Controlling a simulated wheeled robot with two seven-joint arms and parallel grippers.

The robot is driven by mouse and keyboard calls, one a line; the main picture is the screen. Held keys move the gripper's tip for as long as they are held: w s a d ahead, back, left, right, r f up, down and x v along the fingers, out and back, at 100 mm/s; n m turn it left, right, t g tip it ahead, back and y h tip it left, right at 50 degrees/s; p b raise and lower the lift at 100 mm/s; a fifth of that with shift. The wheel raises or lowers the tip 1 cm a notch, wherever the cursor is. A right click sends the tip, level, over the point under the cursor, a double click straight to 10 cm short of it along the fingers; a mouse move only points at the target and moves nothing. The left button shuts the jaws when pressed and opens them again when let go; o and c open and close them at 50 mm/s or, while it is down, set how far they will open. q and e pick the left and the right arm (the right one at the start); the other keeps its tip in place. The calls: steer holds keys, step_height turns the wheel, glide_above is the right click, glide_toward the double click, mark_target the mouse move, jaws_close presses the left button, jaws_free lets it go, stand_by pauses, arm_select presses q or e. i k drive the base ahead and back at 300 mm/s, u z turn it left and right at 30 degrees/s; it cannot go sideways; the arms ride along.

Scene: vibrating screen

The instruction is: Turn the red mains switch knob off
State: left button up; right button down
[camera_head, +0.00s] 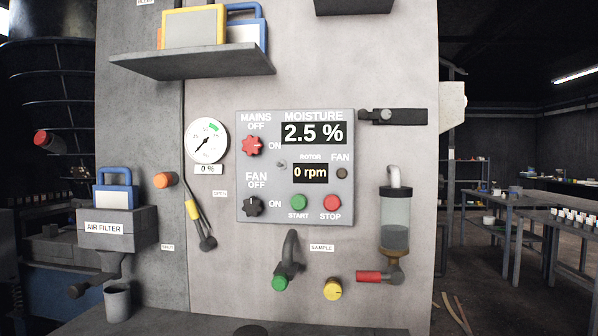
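The red mains switch knob (252,145) is at the upper left of the grey control panel (268,212). It is a lobed knob, with "MAINS OFF" printed above it and "ON" to its right. Its pointer mark is too small to read with certainty. The moisture display (314,133) is lit and reads 2.5 %, and the rotor display (310,173) reads 0 rpm. Neither of my grippers is in view, and nothing covers the knob.
A black fan knob (252,207), a green start button (299,202) and a red stop button (331,203) share the panel. A gauge (206,140) and lever (199,222) are left of it. A shelf (193,64) juts out above; a sample bottle (395,218) hangs right.

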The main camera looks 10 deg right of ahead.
mark_target(252, 145)
steer(key=z, duration=0.15)
steer(key=k, duration=1)
steer(key=u, duration=1.3)
steer(key=i, duration=0.75)
steer(key=z, duration=0.6)
steer(key=i, duration=0.45)
steer(key=z, duration=0.55)
